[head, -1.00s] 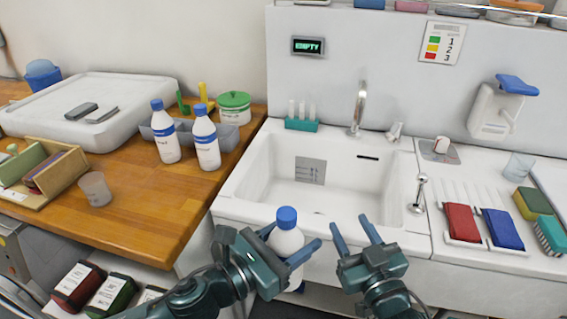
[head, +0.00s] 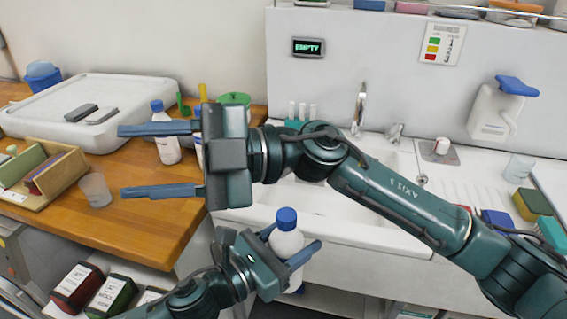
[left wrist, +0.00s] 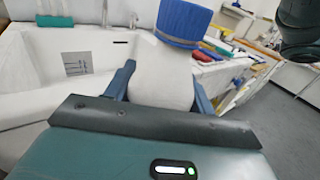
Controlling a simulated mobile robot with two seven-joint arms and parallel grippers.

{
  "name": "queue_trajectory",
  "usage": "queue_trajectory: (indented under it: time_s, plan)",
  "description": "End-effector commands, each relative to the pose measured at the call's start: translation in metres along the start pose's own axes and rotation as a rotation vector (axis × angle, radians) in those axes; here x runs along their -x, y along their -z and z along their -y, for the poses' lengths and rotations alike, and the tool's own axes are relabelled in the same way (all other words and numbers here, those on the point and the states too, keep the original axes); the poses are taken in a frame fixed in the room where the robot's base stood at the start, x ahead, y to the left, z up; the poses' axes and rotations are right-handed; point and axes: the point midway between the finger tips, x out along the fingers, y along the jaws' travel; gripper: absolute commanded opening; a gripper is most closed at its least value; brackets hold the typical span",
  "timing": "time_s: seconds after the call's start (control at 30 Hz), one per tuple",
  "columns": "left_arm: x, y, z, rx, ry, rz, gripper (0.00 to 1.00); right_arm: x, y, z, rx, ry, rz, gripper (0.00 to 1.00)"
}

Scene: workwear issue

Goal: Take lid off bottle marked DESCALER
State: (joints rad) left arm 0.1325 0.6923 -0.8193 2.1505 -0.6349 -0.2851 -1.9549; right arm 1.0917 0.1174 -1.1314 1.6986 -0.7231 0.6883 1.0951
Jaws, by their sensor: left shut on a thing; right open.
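A white bottle (head: 288,243) with a blue lid (head: 287,218) stands upright in my left gripper (head: 292,246), in front of the sink. The left wrist view shows this bottle (left wrist: 160,75) between the fingers with its blue lid (left wrist: 184,23) on. Its label text is not readable. My right gripper (head: 121,161) is open and empty, reaching across to the left with fingers over the wooden counter. A second white bottle (head: 168,148) with a blue lid stands on the counter, partly behind a right finger. A third bottle (head: 199,150) is mostly hidden behind the right gripper.
My right arm crosses in front of the sink (head: 250,178). The wooden counter (head: 150,222) also holds a clear cup (head: 96,189), a wooden rack (head: 60,178) and a green-lidded tub (head: 236,99). Red and blue blocks lie right of the sink, largely covered by my arm.

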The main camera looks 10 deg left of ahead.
Motion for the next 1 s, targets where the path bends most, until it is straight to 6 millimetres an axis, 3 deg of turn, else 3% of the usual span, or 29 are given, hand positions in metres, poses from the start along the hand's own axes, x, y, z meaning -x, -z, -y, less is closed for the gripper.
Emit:
queue_trajectory:
  time_s: [0.07, 0.17, 0.27, 0.4, 0.7, 0.83, 1.0]
  plan:
    - [0.0, -0.001, 0.0, -0.001, 0.001, 0.003, 0.0, -0.01, 0.0, 0.017, 0.001, 0.186, 0.038, 0.46]
    - [0.0, -0.001, 0.0, -0.001, 0.001, 0.003, 0.0, -0.009, -0.007, 0.04, -0.019, 0.405, 0.118, 0.46]
    - [0.0, -0.001, 0.0, -0.001, 0.001, 0.003, 0.0, 0.002, -0.018, 0.057, -0.046, 0.61, 0.238, 0.46]
    - [0.0, -0.001, 0.0, -0.001, 0.001, 0.003, 0.0, 0.037, -0.036, 0.067, -0.091, 0.866, 0.472, 0.46]
    - [0.0, -0.001, 0.0, -0.001, 0.001, 0.003, 0.0, 0.131, -0.048, 0.034, -0.194, 1.164, 1.046, 0.46]
    - [0.0, -0.001, 0.0, -0.001, 0.001, 0.003, 0.0, 0.152, -0.044, 0.02, -0.219, 1.194, 1.187, 0.46]
    - [0.0, -0.001, 0.0, -0.001, 0.001, 0.003, 0.0, 0.162, -0.046, 0.02, -0.233, 1.203, 1.244, 0.46]
